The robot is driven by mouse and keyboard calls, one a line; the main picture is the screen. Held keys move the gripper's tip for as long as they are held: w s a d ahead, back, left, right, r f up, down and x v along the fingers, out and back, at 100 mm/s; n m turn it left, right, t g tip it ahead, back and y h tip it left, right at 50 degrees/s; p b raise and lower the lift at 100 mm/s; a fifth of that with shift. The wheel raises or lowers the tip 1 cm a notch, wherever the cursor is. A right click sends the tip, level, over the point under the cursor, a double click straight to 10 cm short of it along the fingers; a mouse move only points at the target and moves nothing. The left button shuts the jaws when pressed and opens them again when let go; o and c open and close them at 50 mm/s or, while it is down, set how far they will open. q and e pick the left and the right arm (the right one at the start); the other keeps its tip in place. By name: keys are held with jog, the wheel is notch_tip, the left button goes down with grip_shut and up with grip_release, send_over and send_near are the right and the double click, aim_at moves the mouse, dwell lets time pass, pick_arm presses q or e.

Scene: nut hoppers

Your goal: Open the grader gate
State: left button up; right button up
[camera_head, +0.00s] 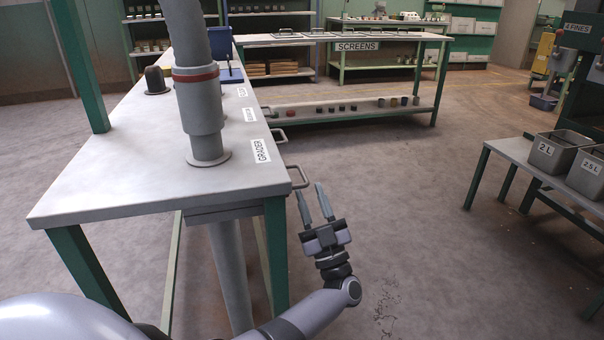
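The grader label (261,150) is on the near right part of the grey bench, beside a thick grey pipe (200,120) that meets the bench top. A looped metal handle (299,177) sticks out from the bench's right edge below the label; it appears to be the grader gate's handle. The gate's plate is mostly hidden under the bench top. My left gripper (309,189) is open and empty, its two fingers pointing up the picture towards the handle, their tips just beside and below it. I cannot tell whether they touch it. My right gripper is not in view.
Two similar handles (279,136) stick out further along the bench edge. A green bench leg (276,255) and a grey pipe (229,275) stand left of my gripper. Floor to the right is clear, up to a table with grey bins (555,153).

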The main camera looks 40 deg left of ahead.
aim_at(304, 173)
pick_arm(q)
jog(key=shift+x, duration=2.7)
grip_shut()
